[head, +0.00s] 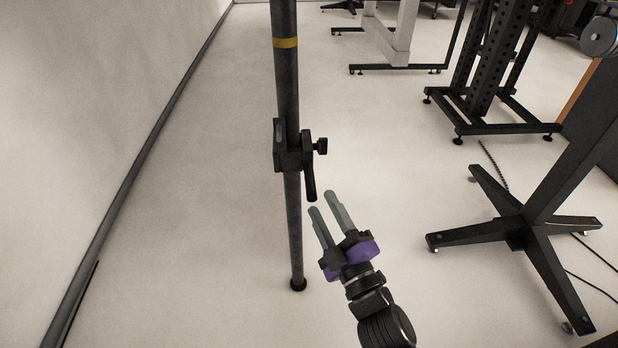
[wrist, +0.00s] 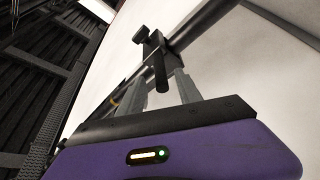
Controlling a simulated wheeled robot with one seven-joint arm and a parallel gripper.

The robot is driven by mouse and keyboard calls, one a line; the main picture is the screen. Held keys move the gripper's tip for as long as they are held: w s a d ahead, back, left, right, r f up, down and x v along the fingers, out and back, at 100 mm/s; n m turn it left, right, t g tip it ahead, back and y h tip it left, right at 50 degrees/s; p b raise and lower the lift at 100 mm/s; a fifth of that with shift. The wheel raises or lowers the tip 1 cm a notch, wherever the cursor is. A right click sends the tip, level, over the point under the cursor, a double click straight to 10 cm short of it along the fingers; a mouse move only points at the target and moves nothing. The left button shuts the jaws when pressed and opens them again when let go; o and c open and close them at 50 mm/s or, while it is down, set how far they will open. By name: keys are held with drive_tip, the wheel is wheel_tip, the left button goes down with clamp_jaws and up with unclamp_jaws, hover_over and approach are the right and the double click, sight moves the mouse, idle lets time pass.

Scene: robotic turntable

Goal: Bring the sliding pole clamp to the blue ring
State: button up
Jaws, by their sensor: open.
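The dark sliding pole clamp (head: 292,150) sits around an upright grey pole (head: 293,215), with a knob on its right and a black handle (head: 310,182) hanging down. A yellow ring (head: 285,43) circles the pole above the clamp; I see no blue ring in either view. My gripper (head: 322,202) is open, its fingertips just below and right of the handle. In the wrist view, the clamp (wrist: 150,48) is beyond the fingertips, and its handle (wrist: 161,76) appears between the two fingers (wrist: 162,72). I cannot tell whether they touch it.
A white wall (head: 90,100) runs along the left. A black star-footed stand (head: 520,232) is on the right, with cables on the floor. A black rack (head: 485,80) and a white-legged table frame (head: 395,35) stand behind. The floor around the pole's foot is clear.

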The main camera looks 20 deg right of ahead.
sight(310, 182)
drive_tip(key=x, duration=0.7)
drive_tip(key=shift+w+p, duration=0.3)
drive_tip(key=shift+p, duration=0.05)
clamp_jaws()
idle(1.1)
